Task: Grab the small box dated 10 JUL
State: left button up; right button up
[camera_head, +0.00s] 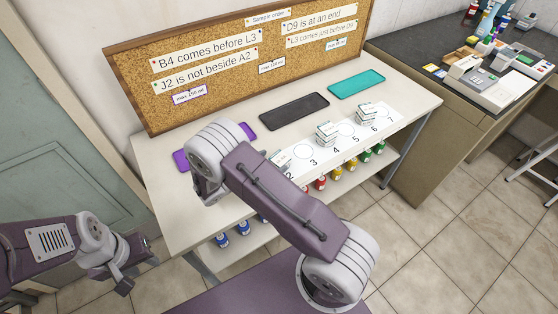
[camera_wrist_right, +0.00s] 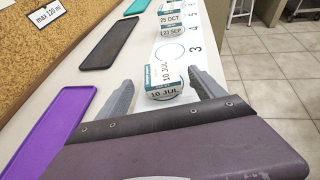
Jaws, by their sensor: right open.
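The small box dated 10 JUL (camera_wrist_right: 165,92) is white with a teal band and stands on the numbered white strip in the right wrist view. In the head view a small white box (camera_head: 281,158) shows partly behind my right arm. My right gripper (camera_wrist_right: 161,79) is open, with one finger on each side of the 10 JUL box; I cannot tell whether either touches it.
Boxes dated 23 SEP (camera_wrist_right: 172,31) and 25 OCT (camera_wrist_right: 171,18) stand further along the strip. Purple (camera_wrist_right: 45,135), black (camera_head: 294,110) and teal (camera_head: 356,84) trays lie along the corkboard (camera_head: 225,62). Coloured bottles (camera_head: 337,174) stand on the shelf below.

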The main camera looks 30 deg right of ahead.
aim_at(279, 158)
jog(key=x, duration=0.4)
jog(key=shift+d, duration=0.3)
jog(key=shift+w+d+f, duration=0.15)
jog(key=shift+d+f, duration=0.05)
jog(key=c, duration=1.5)
jog(key=shift+o, duration=0.2)
jog(key=shift+r, duration=0.1)
notch_tip(279, 158, up, 4)
jog(key=shift+r+p, duration=0.15)
jog(key=shift+p, duration=0.15)
jog(key=s+d+r, duration=0.6)
jog(key=s+d, duration=0.2)
jog(key=shift+s+r, duration=0.2)
jog(key=shift+r, duration=0.1)
